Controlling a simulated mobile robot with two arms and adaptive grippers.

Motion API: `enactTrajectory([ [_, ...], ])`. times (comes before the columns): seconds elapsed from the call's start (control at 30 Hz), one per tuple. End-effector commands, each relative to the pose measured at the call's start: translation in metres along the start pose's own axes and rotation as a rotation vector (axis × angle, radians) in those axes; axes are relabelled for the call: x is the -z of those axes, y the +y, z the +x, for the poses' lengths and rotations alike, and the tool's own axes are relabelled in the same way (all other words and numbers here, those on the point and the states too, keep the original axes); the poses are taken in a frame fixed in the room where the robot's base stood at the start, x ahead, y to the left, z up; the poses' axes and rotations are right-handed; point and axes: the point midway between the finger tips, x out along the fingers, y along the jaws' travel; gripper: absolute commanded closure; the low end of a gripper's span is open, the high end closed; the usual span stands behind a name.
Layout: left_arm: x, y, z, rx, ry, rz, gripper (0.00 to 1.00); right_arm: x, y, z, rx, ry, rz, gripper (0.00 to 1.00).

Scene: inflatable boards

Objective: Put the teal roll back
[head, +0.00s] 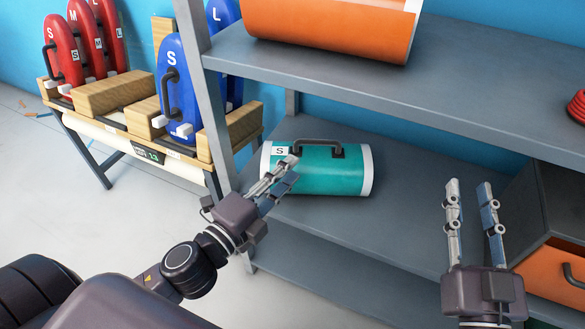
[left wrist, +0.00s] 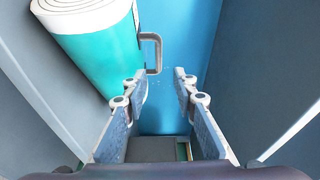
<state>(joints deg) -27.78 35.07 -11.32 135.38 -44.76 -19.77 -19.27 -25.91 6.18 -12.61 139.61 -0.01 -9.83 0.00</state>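The teal roll (head: 335,173) lies on its side on the middle shelf of the grey rack. It has white ends, an "S" label at its left end and a dark handle (head: 318,143) on top. My left gripper (head: 284,171) is in front of the roll's left end in the head view. In the left wrist view the left gripper (left wrist: 160,82) is open and empty, with the roll (left wrist: 95,62) and its handle (left wrist: 155,50) just beyond the fingers to the upper left. My right gripper (head: 470,190) is open and empty, in front of the shelf to the right of the roll.
An orange roll (head: 335,25) lies on the shelf above. A red coil (head: 578,106) sits on the upper shelf. Red and blue boards (head: 178,90) stand in a wooden rack at left. The rack's upright (head: 207,95) is near my left gripper.

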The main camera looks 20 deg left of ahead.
Motion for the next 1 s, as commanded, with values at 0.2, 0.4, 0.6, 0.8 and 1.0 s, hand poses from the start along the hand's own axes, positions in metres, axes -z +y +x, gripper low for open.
enactTrajectory([
  [0.2,0.039,-0.018,0.005,0.036,0.041,-0.61,0.74,0.0,-0.001,0.001,0.002,0.001,0.0,0.71],
  [0.4,0.069,-0.06,0.01,0.12,0.134,-1.239,0.74,-0.001,-0.001,0.001,0.002,-0.001,0.0,0.71],
  [0.6,0.076,-0.083,0.01,0.165,0.193,-1.508,0.74,-0.001,-0.001,0.001,0.002,-0.002,0.0,0.71],
  [0.8,0.076,-0.084,0.01,0.166,0.197,-1.52,0.74,-0.002,-0.001,0.001,0.002,-0.003,0.0,0.71],
  [1.0,0.076,-0.084,0.01,0.165,0.196,-1.517,0.74,-0.002,-0.001,0.001,0.002,-0.003,0.0,0.71],
])
